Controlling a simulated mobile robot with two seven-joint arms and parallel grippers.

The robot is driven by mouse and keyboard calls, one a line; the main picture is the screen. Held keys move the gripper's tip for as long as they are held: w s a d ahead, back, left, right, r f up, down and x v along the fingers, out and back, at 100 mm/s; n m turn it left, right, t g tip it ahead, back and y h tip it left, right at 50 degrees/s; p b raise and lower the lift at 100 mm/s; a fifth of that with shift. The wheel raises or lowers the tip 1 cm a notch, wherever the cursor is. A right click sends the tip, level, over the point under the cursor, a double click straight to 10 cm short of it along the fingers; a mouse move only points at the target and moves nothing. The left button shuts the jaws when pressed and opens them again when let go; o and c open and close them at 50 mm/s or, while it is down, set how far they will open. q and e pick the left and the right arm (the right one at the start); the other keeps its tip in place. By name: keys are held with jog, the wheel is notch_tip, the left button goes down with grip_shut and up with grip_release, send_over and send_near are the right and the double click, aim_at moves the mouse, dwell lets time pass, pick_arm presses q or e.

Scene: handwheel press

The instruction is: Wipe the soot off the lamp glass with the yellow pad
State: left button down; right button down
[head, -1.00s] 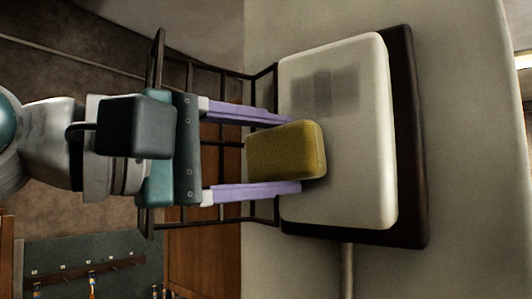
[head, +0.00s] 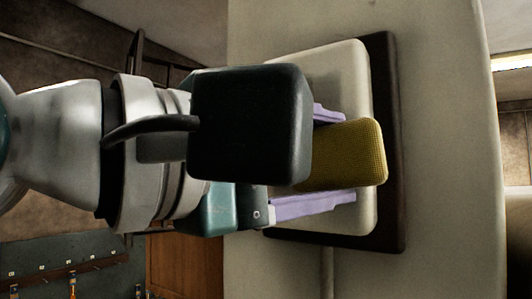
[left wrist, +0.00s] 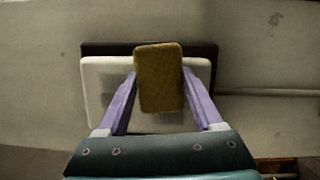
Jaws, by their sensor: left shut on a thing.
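The lamp glass (head: 352,80) is a pale, rounded panel in a dark frame (head: 388,110) on the wall; it also shows in the left wrist view (left wrist: 103,95). My left gripper (head: 345,155) is shut on the yellow pad (head: 350,155), with lilac fingers on either side of it. The pad (left wrist: 158,78) is in front of the glass and reaches its right edge in the head view. I cannot tell whether it touches the glass. My right gripper is out of view.
Dark metal railing (head: 138,50) stands behind my left arm. A brown wooden panel (head: 185,268) and a board with hanging tools (head: 70,270) are at the lower left. The wall (head: 440,150) right of the lamp is bare.

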aim_at(352, 106)
pick_arm(q)
jog(key=shift+s+d+r, duration=0.15)
jog(key=shift+s+d, duration=0.1)
jog(key=shift+d, duration=0.05)
jog(key=shift+r+p, duration=0.35)
jog(key=shift+r, duration=0.85)
jog(key=shift+w+a+f, duration=0.15)
jog(key=shift+w+a, duration=0.05)
jog(key=shift+a, duration=0.05)
jog(key=shift+w+a+f+b, duration=0.15)
jog(key=shift+w+a+b, duration=0.7)
jog(key=shift+a+b, duration=0.15)
jog(key=shift+w+a+b, duration=1.5)
jog(key=shift+a+b, duration=0.1)
jog(key=shift+a, duration=0.55)
jog(key=shift+s+d+r+p, duration=0.15)
jog(key=shift+s+d+r, duration=0.55)
jog(key=shift+d, duration=0.25)
jog(key=shift+s+d+r+p, duration=0.15)
jog(key=shift+s+d+r, duration=0.5)
jog(key=shift+d, duration=0.25)
jog(key=shift+s+d+b, duration=0.55)
jog(key=shift+s+d, duration=0.65)
jog(key=shift+d, duration=0.25)
